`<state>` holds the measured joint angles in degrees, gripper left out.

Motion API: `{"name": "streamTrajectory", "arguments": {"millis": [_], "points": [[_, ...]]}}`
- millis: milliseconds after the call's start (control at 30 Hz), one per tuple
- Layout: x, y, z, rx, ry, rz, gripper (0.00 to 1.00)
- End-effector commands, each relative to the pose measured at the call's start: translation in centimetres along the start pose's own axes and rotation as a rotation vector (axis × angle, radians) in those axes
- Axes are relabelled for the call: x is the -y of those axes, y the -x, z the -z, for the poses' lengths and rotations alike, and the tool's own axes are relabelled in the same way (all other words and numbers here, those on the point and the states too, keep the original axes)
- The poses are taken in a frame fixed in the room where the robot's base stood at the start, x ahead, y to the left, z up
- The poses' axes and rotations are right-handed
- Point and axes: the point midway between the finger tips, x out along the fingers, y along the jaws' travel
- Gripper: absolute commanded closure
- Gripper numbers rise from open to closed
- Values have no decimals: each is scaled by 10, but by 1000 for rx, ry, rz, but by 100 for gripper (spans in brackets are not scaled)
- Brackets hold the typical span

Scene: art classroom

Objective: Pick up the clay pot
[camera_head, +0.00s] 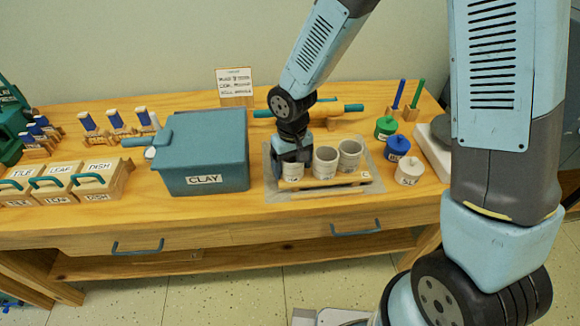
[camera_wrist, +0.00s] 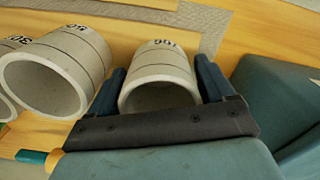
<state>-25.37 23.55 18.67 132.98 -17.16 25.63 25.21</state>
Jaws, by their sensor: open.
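Three grey cylindrical clay pots stand in a row on a small wooden board in the head view: a left pot (camera_head: 293,171), a middle pot (camera_head: 325,162) and a right pot (camera_head: 349,155). My gripper (camera_head: 291,156) reaches down over the left pot and hides part of it. In the wrist view my gripper (camera_wrist: 160,68) is open, with one dark finger on each side of a banded pot (camera_wrist: 160,62) with numbers on it. I cannot tell whether the fingers touch it.
The teal box marked CLAY (camera_head: 205,160) stands close left of my gripper. A teal-handled roller (camera_head: 354,108) lies behind. Bare tabletop (camera_head: 235,205) shows in front.

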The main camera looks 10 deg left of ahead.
Motion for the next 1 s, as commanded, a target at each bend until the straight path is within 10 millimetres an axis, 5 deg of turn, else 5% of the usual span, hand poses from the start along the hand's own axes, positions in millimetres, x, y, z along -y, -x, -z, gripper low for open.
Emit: {"name": "streamTrajectory", "arguments": {"millis": [300,767,1000], "points": [[0,-3,0,-2,1,0,19],[0,-3,0,-1,1,0,63],[0,-3,0,-2,1,0,65]]}}
